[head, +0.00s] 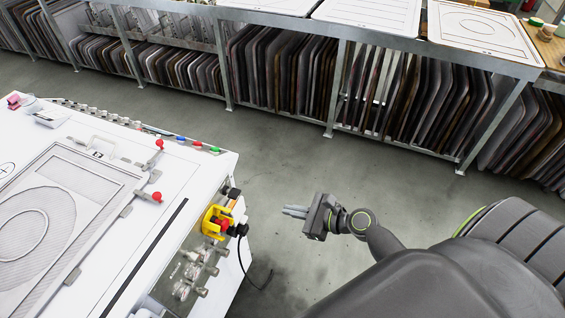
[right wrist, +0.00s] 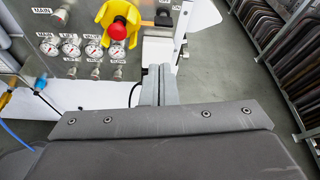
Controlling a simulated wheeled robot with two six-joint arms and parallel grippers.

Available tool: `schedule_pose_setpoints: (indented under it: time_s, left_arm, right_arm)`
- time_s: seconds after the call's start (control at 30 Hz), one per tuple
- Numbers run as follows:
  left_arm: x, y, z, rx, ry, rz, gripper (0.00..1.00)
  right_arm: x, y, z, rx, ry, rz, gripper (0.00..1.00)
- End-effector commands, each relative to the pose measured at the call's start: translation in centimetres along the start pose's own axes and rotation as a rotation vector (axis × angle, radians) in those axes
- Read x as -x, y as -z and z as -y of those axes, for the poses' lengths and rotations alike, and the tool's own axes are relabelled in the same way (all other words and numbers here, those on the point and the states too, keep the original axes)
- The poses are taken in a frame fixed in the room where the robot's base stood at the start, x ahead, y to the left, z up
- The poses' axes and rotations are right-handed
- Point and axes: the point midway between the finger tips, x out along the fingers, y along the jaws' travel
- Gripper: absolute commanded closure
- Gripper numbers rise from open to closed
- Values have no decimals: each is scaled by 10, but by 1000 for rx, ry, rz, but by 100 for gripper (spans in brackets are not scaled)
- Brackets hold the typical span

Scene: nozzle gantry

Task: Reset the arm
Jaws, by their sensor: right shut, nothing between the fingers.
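My right gripper (head: 296,211) is out over the open floor, to the right of the white machine table (head: 178,225) in the head view. Its fingers are together and hold nothing. In the right wrist view the closed fingers (right wrist: 159,85) point at the machine's side panel, apart from it as the head view shows. My left gripper is not in view.
A red emergency stop (right wrist: 119,29) in a yellow guard sits on the machine's side, above several pressure gauges (right wrist: 92,50). A black cable (head: 249,272) hangs to the floor. Racks of upright panels (head: 280,70) line the back. Grey floor (head: 300,160) between is clear.

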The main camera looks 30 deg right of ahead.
Motion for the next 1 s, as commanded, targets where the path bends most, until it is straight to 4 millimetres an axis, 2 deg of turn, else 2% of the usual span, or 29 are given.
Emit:
schedule_pose_setpoints:
  time_s: [0.2,0.27,0.33,0.37,0.47,0.53,0.6,0.7,0.8,0.9,1.0]
  left_arm:
    - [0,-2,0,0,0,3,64]
    - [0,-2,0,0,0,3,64]
    - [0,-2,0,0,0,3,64]
    - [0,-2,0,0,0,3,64]
    - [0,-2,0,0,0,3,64]
    - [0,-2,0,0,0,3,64]
    - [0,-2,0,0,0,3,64]
    - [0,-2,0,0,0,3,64]
    - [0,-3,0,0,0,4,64]
    - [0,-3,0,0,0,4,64]
    - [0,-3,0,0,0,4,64]
  right_arm:
    - [0,3,0,6,2,-6,100]
    - [-1,12,0,30,8,-29,100]
    - [-2,36,-1,99,21,-89,100]
    - [-2,52,-2,142,25,-127,100]
    - [2,116,-10,346,14,-293,100]
    - [10,167,-22,524,-33,-426,100]
    - [23,215,-38,709,-114,-547,100]
    - [46,275,-68,972,-284,-682,100]
    - [73,326,-105,1235,-509,-762,100]
    - [103,366,-146,1488,-771,-767,100]
    - [130,393,-186,1707,-1022,-702,100]
